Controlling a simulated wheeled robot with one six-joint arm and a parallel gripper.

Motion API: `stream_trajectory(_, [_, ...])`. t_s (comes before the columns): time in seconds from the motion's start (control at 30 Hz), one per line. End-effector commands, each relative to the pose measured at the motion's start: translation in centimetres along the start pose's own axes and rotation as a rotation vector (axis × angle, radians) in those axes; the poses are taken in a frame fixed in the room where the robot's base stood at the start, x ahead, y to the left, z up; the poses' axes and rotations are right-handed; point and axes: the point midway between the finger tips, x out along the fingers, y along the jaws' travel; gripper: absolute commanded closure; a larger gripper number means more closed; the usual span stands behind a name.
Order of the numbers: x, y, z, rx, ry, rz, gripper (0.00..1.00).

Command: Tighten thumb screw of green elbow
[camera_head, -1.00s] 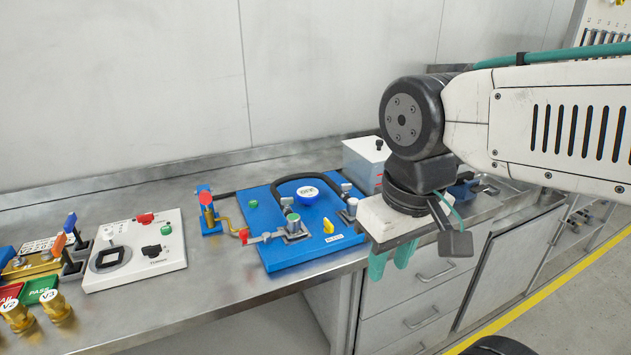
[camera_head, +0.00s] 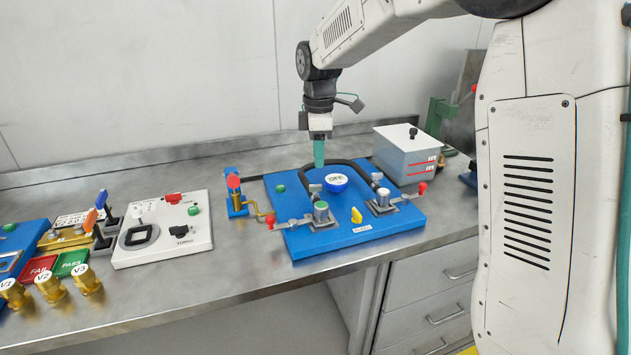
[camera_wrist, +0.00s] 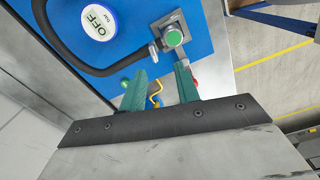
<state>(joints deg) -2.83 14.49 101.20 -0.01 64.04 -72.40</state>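A metal fitting with a green round cap, probably the green elbow (camera_head: 321,211), stands on the front left of the blue board (camera_head: 300,241). It also shows in the wrist view, elbow (camera_wrist: 174,37), with a small metal thumb screw (camera_wrist: 153,49) beside it. My gripper (camera_head: 319,164) points down above the back of the board, behind the elbow. In the wrist view my gripper (camera_wrist: 161,68) has its two teal fingers spread, with nothing held between them. The elbow lies beyond the fingertips, apart from them.
A black hose (camera_wrist: 72,62) arches around the OFF button (camera_head: 336,183). A second fitting (camera_head: 382,201) and a yellow knob (camera_head: 356,215) share the board. A grey box (camera_head: 408,155) stands at right, a white panel (camera_head: 160,249) at left. Bare bench lies in front.

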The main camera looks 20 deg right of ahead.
Motion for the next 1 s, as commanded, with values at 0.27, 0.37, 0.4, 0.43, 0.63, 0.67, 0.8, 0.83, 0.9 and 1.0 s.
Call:
stream_trajectory(0.27, [2.8, 1.5, -0.6, -0.064, -0.002, -0.008, 0.68])
stream_trajectory(0.37, [4.4, 1.4, -0.6, -0.063, -0.002, -0.008, 0.68])
stream_trajectory(0.4, [5.0, 1.4, -0.6, -0.063, -0.002, -0.008, 0.68])
stream_trajectory(0.43, [5.6, 1.4, -0.6, -0.063, -0.002, -0.008, 0.68])
stream_trajectory(0.63, [8.1, 1.4, -0.6, -0.062, -0.002, -0.006, 0.68])
stream_trajectory(0.67, [8.4, 1.4, -0.6, -0.062, -0.002, -0.006, 0.68])
stream_trajectory(0.8, [8.9, 1.4, -0.6, -0.061, -0.002, -0.006, 0.68])
stream_trajectory(0.83, [8.9, 1.4, -0.6, -0.061, -0.001, -0.005, 0.68])
stream_trajectory(0.9, [9.0, 1.4, -0.6, -0.061, -0.001, -0.005, 0.68])
stream_trajectory(1.0, [8.9, 1.4, -0.6, -0.061, -0.001, -0.005, 0.68])
